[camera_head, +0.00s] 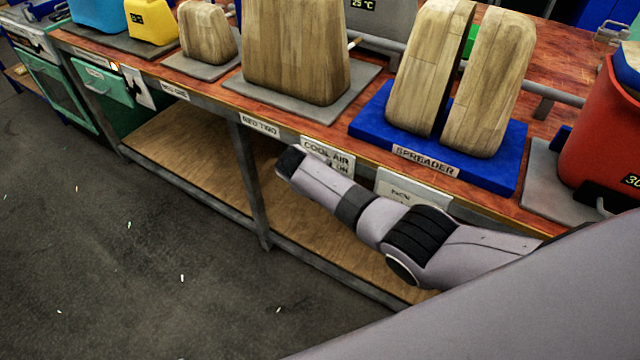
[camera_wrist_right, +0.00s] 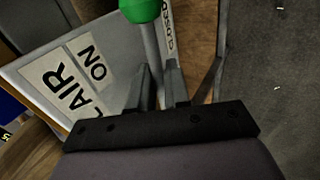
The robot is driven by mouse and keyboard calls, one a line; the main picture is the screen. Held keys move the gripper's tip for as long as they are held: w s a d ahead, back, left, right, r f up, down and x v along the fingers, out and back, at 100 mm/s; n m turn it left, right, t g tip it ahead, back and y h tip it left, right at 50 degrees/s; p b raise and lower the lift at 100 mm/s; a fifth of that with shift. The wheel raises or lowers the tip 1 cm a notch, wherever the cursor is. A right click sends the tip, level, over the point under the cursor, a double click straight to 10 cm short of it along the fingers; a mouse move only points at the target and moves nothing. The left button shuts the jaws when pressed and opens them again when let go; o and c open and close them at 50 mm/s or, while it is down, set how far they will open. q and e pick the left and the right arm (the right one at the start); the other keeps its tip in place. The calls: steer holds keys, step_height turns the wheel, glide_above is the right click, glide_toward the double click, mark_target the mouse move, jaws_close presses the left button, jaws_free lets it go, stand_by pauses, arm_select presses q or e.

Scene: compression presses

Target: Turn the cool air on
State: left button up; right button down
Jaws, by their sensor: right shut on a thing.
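The cool air panel (camera_head: 328,155) is a light plate reading "COOL AIR ... ON" on the bench's front edge. In the right wrist view its "AIR" and "ON" lettering (camera_wrist_right: 80,78) shows large at the left. A lever with a green ball knob (camera_wrist_right: 140,9) and a grey stem (camera_wrist_right: 150,45) stands beside the plate. My right gripper (camera_wrist_right: 161,82) is shut on the lever's stem, below the knob. In the head view my right arm reaches in from the right, its dark wrist end (camera_head: 290,162) beside the panel; the fingers and lever are hidden there. My left gripper is not in view.
Wooden blocks (camera_head: 297,50) stand on the bench, two of them on a blue spreader base (camera_head: 368,125). A red container (camera_head: 600,135) is at the right. Below is a wooden shelf (camera_head: 190,150) with a metal leg (camera_head: 250,185).

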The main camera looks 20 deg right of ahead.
steer(key=shift+r+g+h, duration=0.1)
steer(key=shift+g+h, duration=0.2)
stand_by(0.4)
steer(key=c, duration=1.3)
jaws_free()
steer(key=shift+r, duration=0.1)
steer(key=p+v, duration=0.3)
steer(key=v, duration=0.4)
